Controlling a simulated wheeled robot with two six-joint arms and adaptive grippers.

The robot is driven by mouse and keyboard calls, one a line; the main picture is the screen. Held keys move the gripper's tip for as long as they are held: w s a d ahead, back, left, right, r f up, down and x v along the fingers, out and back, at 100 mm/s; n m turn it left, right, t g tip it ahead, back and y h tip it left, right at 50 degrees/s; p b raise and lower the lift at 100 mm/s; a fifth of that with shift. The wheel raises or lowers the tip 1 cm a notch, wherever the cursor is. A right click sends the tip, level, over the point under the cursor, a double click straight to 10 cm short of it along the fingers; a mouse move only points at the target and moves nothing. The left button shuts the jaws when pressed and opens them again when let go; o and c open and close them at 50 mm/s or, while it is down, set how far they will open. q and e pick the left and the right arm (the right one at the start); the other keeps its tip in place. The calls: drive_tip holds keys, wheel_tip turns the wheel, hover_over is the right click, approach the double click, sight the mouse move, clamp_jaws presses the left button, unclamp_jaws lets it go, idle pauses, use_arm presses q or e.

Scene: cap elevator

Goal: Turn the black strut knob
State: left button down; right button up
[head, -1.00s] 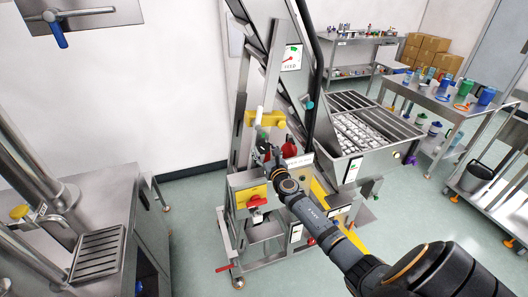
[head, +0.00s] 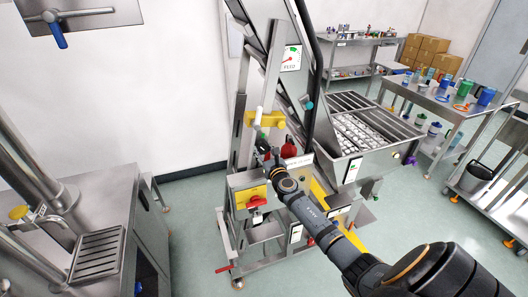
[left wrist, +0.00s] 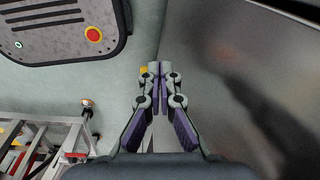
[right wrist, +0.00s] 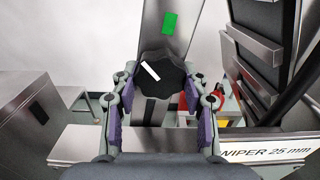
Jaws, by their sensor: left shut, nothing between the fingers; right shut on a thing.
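The black strut knob (right wrist: 160,75) shows in the right wrist view, lobed and dark, with a white bar mark slanting from upper left to lower right. It sits on a grey metal strut (right wrist: 152,112) with a green label (right wrist: 169,23) above it. My right gripper (right wrist: 161,88) is shut on the knob, one finger on each side. In the head view my right gripper (head: 266,150) is at the front of the elevator frame; the knob is too small to make out there. My left gripper (left wrist: 160,68) is shut and empty, away from the elevator.
A plate marked "WIPER 25 mm" (right wrist: 265,151) lies below right of the knob. A yellow block (head: 267,120) and a red part (head: 288,149) are close to my right gripper. A hopper of caps (head: 352,140) stands at right. A metal panel (left wrist: 250,90) is beside my left gripper.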

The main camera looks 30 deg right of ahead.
drive_tip(key=m+b, duration=0.1)
drive_tip(key=m, duration=0.4)
drive_tip(key=shift+a, duration=0.15)
drive_tip(key=m+b, duration=0.1)
drive_tip(key=m, duration=0.3)
drive_tip(key=shift+m, duration=0.4)
drive_tip(key=shift+a+r, duration=0.1)
drive_tip(key=o, duration=1.1)
drive_tip(key=shift+o, duration=0.2)
